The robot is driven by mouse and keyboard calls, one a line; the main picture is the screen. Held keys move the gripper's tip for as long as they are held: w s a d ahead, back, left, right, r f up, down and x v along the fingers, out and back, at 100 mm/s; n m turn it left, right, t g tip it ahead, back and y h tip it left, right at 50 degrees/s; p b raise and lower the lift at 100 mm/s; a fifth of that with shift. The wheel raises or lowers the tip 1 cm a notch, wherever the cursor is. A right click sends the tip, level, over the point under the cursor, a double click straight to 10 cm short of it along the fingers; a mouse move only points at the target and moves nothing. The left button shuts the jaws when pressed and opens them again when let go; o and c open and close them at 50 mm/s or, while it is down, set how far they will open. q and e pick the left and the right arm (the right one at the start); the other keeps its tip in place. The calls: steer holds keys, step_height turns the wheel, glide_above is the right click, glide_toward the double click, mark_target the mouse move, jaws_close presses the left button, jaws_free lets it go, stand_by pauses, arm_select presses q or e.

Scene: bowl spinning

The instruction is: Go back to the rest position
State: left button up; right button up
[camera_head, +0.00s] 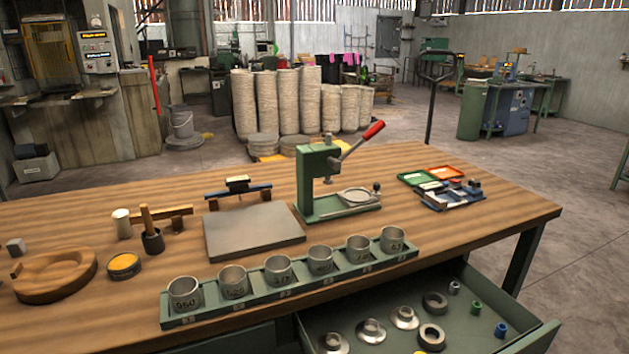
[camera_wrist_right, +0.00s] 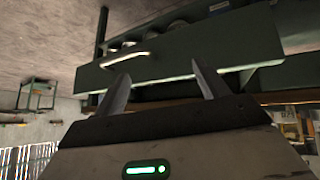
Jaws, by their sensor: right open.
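My right gripper (camera_wrist_right: 160,68) shows in the right wrist view, with its two fingers spread and nothing held between them. Beyond the fingertips is the green front of a drawer (camera_wrist_right: 215,48) with a pale bar handle (camera_wrist_right: 126,60), seen upside down. The handle lies near the left fingertip; I cannot tell the gap between them. In the head view the same kind of drawer (camera_head: 540,340) stands pulled open under the wooden workbench (camera_head: 440,220). Neither gripper shows in the head view, and my left gripper is out of sight.
On the bench are a green rack (camera_head: 205,318) of several numbered metal cups, a green lever press (camera_head: 318,180), a grey plate (camera_head: 250,232), a wooden dish (camera_head: 55,275) and small trays (camera_head: 450,195). The open drawer holds several rings and small parts.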

steer(key=s+f+g, duration=0.4)
steer(key=s, duration=0.5)
arm_select(q)
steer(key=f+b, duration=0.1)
steer(key=b, duration=0.2)
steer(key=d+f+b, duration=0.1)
steer(key=b, duration=0.2)
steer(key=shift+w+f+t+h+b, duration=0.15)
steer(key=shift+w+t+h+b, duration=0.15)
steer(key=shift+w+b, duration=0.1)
arm_select(e)
steer(key=w+a+f+t+y, duration=0.4)
steer(key=w+a+f+t, duration=0.3)
steer(key=f, duration=0.2)
steer(key=shift+f+n, duration=0.4)
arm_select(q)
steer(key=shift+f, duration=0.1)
arm_select(e)
steer(key=shift+a, duration=0.1)
